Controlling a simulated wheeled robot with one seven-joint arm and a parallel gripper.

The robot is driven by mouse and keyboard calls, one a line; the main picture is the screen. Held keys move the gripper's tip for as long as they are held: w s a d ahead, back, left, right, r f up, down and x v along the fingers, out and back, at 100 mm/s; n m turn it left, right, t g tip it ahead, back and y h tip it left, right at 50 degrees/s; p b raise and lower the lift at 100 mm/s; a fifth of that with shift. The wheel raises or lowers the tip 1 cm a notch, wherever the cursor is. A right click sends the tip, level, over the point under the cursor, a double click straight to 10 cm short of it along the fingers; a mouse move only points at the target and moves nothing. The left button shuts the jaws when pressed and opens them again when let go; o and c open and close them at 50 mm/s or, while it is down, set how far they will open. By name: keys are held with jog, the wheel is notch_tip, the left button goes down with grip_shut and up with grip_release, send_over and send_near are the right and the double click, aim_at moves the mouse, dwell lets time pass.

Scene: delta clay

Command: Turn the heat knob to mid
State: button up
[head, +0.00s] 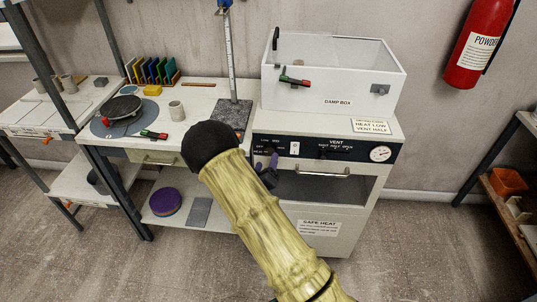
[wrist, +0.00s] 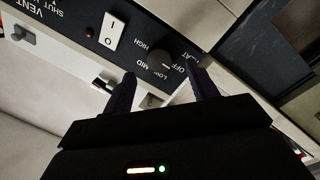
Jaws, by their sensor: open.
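The heat knob (wrist: 163,66) is a dark round knob on the black control panel, with the words OFF, LOW, MID, HIGH and HEAT around it in the wrist view. I cannot clearly tell which word its pointer is at. My gripper (wrist: 159,73) is open, its two purple fingers appearing on either side of the knob. I cannot tell whether they touch it. In the head view my gripper (head: 267,161) is at the left end of the oven's control panel (head: 310,149), and hides the knob.
A white rocker switch (wrist: 112,30) sits beside the knob. The panel also has a vent control and a round dial (head: 381,154). The oven handle (head: 323,173) juts out below. A white damp box (head: 335,95) stands on top. A worktable with tools is at the left.

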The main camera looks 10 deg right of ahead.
aim_at(270, 153)
jog(key=shift+x, duration=2.3)
jog(key=c, duration=1)
